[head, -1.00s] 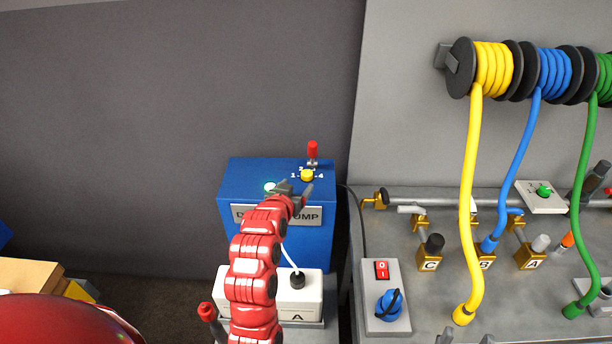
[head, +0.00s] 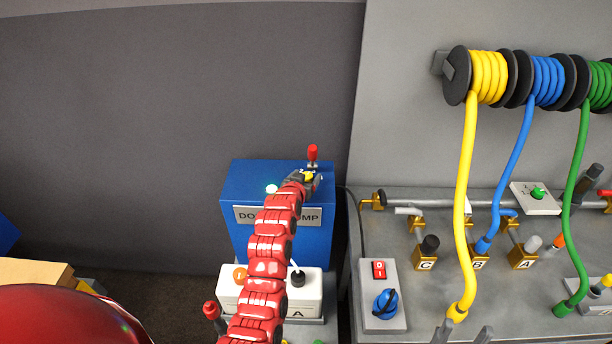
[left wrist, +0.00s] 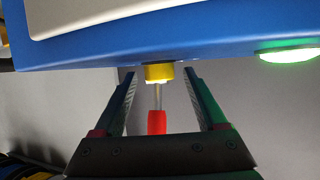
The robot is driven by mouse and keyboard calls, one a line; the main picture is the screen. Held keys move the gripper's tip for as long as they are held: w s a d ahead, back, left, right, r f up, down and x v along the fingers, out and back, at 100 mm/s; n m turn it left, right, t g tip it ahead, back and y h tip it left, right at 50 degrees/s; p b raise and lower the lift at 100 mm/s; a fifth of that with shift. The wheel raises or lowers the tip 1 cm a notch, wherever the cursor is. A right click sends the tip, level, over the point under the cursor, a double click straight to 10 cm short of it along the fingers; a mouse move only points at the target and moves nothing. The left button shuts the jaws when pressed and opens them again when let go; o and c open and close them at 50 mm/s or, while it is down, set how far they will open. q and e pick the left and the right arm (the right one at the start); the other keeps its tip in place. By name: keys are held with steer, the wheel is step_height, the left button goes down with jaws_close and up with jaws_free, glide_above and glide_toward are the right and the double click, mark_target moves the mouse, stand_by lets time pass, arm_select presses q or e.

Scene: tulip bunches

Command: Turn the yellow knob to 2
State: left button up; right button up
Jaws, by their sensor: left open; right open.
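The yellow knob (head: 309,176) is on top of the blue pump box (head: 240,180), partly covered by my left gripper (head: 312,183) in the head view. The left wrist view shows the knob (left wrist: 158,73) between the two open fingertips, with a gap on each side. The knob's pointer and the dial numbers are hidden or cannot be read now. My right gripper (head: 465,333) shows only as two grey fingertips, spread apart at the bottom edge.
A red-tipped lever (head: 313,153) stands just behind the knob; it also shows in the left wrist view (left wrist: 157,122). A lit green-white lamp (head: 271,188) is left of the knob. A bench with valves and hoses (head: 465,200) is to the right.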

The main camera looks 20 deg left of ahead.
arm_select(q)
jaws_close()
stand_by(0.4)
steer(key=shift+d+f+n+y+b, duration=0.1)
steer(key=shift+n+y+b, duration=0.4)
steer(key=shift+y+b, duration=0.1)
steer(key=n+y+b, duration=0.1)
steer(key=b, duration=0.2)
steer(key=n+y+b, duration=0.1)
steer(key=b, duration=0.3)
steer(key=f+n+g+y+b, duration=0.1)
steer(key=y+b, duration=0.1)
steer(key=b, duration=0.1)
steer(key=shift+w+d+f+n+b, duration=0.1)
steer(key=shift+w+d+n+b, duration=0.05)
steer(key=shift+d+n+b, duration=0.2)
steer(key=n+g+y+b, duration=0.1)
steer(key=n+y+b, duration=0.1)
steer(key=b, duration=0.4)
steer(key=r+n+g+y+b, duration=0.1)
steer(key=n+g+y+b, duration=0.1)
steer(key=b, duration=0.4)
steer(key=shift+d+b, duration=0.1)
steer(key=shift+b, duration=0.25)
steer(key=shift+w+r+n+g+y+b, duration=0.15)
steer(key=shift+n+g+y+b, duration=0.45)
steer(key=shift+b, duration=0.45)
